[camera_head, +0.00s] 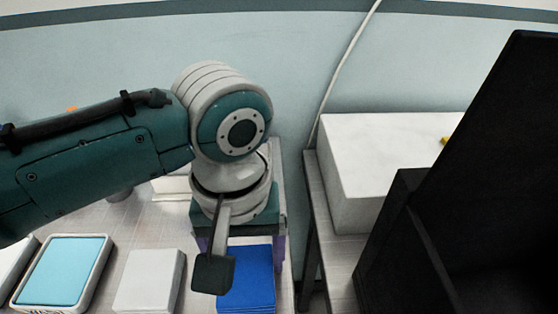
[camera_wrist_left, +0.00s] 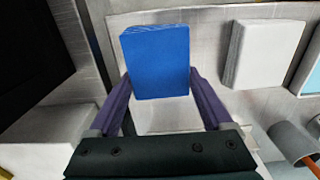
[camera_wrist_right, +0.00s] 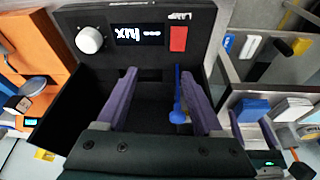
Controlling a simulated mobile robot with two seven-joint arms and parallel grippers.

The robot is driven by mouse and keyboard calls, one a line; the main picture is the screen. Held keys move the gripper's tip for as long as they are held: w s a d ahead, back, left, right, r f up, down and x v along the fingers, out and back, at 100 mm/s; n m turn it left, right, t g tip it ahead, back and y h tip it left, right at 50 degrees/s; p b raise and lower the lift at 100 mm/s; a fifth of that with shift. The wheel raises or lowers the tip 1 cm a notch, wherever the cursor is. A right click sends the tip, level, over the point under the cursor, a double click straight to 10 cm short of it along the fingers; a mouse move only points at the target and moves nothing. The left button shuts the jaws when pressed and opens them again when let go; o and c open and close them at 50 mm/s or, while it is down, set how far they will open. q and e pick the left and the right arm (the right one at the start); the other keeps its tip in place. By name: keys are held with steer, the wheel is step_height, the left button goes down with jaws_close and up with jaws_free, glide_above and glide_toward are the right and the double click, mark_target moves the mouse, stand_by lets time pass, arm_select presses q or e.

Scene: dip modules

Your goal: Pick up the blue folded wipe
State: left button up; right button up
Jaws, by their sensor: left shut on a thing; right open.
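The blue folded wipe (camera_head: 247,280) is a flat blue stack at the right end of the pale table, beside a white folded stack (camera_head: 150,280). My left gripper (camera_head: 240,258) reaches down over it, and the arm hides part of its far end. In the left wrist view the wipe (camera_wrist_left: 158,62) fills the gap between the purple fingers, and the left gripper (camera_wrist_left: 160,88) is shut on it. I cannot tell whether it is clear of the table. My right gripper (camera_wrist_right: 158,78) is open with nothing between its fingers, above a dark open box (camera_wrist_right: 85,110).
A white block (camera_head: 365,175) sits on another table to the right, next to a large black panel. The right wrist view shows a knob (camera_wrist_right: 89,40), a red switch (camera_wrist_right: 178,38) and a blue long-handled thing (camera_wrist_right: 178,105).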

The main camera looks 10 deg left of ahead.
arm_select(q)
step_height(320, 180, up, 14)
steer(key=p, duration=0.3)
step_height(320, 180, up, 5)
steer(key=p, duration=0.3)
glide_above(247, 259)
steer(key=shift+r, duration=0.15)
